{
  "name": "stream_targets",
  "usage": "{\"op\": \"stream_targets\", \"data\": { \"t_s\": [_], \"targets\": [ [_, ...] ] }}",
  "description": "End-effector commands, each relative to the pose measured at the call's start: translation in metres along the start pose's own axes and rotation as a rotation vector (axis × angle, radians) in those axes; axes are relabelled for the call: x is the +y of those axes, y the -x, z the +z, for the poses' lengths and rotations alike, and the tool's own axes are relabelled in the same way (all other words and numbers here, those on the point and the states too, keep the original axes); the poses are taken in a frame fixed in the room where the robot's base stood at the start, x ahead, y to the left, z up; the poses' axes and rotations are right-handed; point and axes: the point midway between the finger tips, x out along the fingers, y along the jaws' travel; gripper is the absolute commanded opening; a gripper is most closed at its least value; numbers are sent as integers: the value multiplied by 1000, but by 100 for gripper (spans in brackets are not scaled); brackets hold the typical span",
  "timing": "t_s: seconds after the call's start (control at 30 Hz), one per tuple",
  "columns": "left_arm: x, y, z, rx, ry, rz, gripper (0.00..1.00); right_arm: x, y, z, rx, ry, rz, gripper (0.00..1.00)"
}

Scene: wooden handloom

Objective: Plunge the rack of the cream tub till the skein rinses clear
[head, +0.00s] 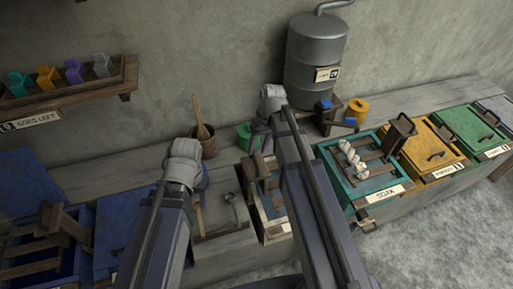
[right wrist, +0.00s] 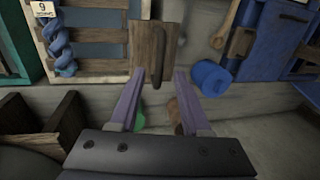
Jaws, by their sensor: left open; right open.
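The cream tub (head: 281,231) stands in the middle of the head view, largely hidden behind my right arm. In the right wrist view its slatted rack (right wrist: 100,50) lies across blue liquid, with a twisted blue skein (right wrist: 62,50) at the left. A brown upright board with a grip (right wrist: 155,45) stands at the rack's side. My right gripper (right wrist: 158,90) is open and empty, its fingertips close to the board and on either side of the grip's line; contact cannot be told. My left gripper (head: 198,180) is open, over the bench left of the tub; its fingertips are mostly hidden.
A teal soak tub (head: 338,187) with a pale skein stands to the right, then yellow (head: 430,150) and green (head: 470,135) lidded tubs. Blue tubs stand left. A metal drum (head: 315,60), wooden bucket (head: 207,145) and green bucket (head: 243,137) stand behind.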

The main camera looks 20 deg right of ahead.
Motion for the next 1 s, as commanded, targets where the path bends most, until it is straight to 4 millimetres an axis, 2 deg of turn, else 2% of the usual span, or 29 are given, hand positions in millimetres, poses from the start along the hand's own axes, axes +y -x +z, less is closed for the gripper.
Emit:
{"op": "stream_targets", "data": {
  "t_s": [0.03, 0.1, 0.3, 1.0],
  "targets": [
    [-1, 14, 1, 0, 1, 0, 50, -1, 14, 0, 0, -1, 0, 47],
    [-2, 24, 1, 0, 3, 1, 50, -1, 24, 0, 0, 0, 0, 47],
    [-4, 42, 2, 0, 8, 2, 50, -1, 43, 0, 0, 0, 0, 47],
    [-4, 43, 3, 0, 9, 2, 50, 0, 44, 0, 0, 0, 0, 47]
  ]
}}
